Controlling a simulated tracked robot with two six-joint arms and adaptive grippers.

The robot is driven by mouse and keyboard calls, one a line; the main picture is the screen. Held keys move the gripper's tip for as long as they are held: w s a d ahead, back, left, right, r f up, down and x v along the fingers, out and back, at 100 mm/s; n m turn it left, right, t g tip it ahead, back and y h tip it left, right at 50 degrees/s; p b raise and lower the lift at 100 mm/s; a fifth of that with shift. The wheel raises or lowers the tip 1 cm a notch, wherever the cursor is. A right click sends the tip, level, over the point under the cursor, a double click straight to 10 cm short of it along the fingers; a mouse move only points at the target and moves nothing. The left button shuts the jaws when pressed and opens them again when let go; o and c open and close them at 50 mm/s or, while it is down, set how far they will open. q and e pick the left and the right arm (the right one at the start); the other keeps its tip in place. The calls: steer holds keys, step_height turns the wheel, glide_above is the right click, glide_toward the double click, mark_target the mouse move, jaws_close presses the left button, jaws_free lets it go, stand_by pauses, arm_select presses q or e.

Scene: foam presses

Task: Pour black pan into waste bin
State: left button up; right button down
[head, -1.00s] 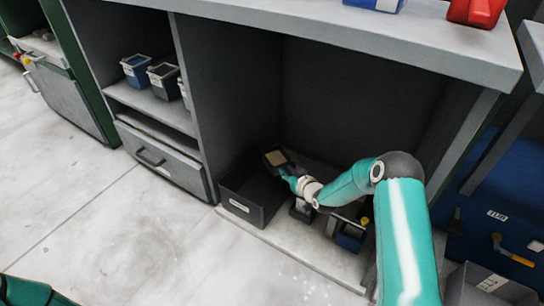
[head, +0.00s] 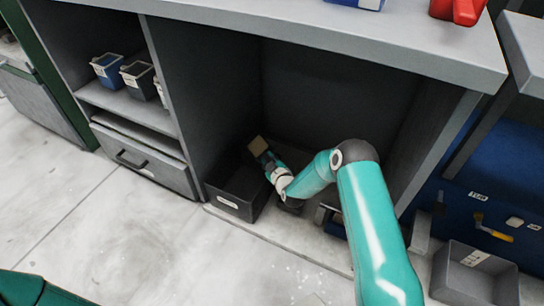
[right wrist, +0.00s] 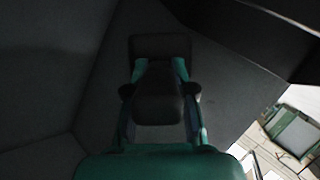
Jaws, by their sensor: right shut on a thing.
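My right gripper (head: 266,163) reaches under the counter and is shut on the black pan (head: 258,146), which shows as a small dark piece with a tan face, tilted. In the right wrist view the dark pan (right wrist: 160,95) sits between the teal fingers; its contents cannot be made out there. The pan is above the back part of a dark open bin (head: 228,199) with a white label, probably the waste bin, on the cabinet floor. The bin's inside is dark and partly hidden by my arm. Only a bit of my left arm shows at the lower left.
Dark containers partly hidden behind my right arm stand right of the bin. The cabinet's side wall (head: 205,95) and the counter (head: 330,30) enclose the space. Small boxes (head: 138,75) sit on the left shelf. A grey bin (head: 450,275) stands at the lower right.

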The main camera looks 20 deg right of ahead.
mark_target(257, 159)
steer(key=shift+a+r+n+h, duration=0.15)
steer(key=shift+n+h, duration=0.15)
steer(key=shift+n, duration=0.2)
steer(key=shift+a+n+p, duration=0.1)
steer(key=shift+n+p, duration=0.2)
steer(key=shift+n, duration=0.2)
steer(key=shift+a+f+n+t+h, duration=0.15)
steer(key=shift+f+n+t+h, duration=0.1)
steer(key=shift+n+t+h, duration=0.25)
steer(key=shift+s+a+f+n+t+h+b, duration=0.1)
steer(key=shift+a+f+n+t+h+b, duration=0.35)
steer(key=shift+n, duration=1.5)
steer(key=shift+s+a+f+n+t+h+b, duration=0.1)
steer(key=shift+a+n+t+b, duration=0.7)
steer(key=shift+n, duration=1.1)
steer(key=shift+s+a+f+n+t+h+b, duration=0.1)
steer(key=shift+a+f+n+t+h+b, duration=0.2)
steer(key=shift+n+t+b, duration=1.1)
steer(key=shift+n+g+p, duration=0.45)
steer(key=shift+g+p, duration=0.15)
steer(key=shift+g, duration=0.05)
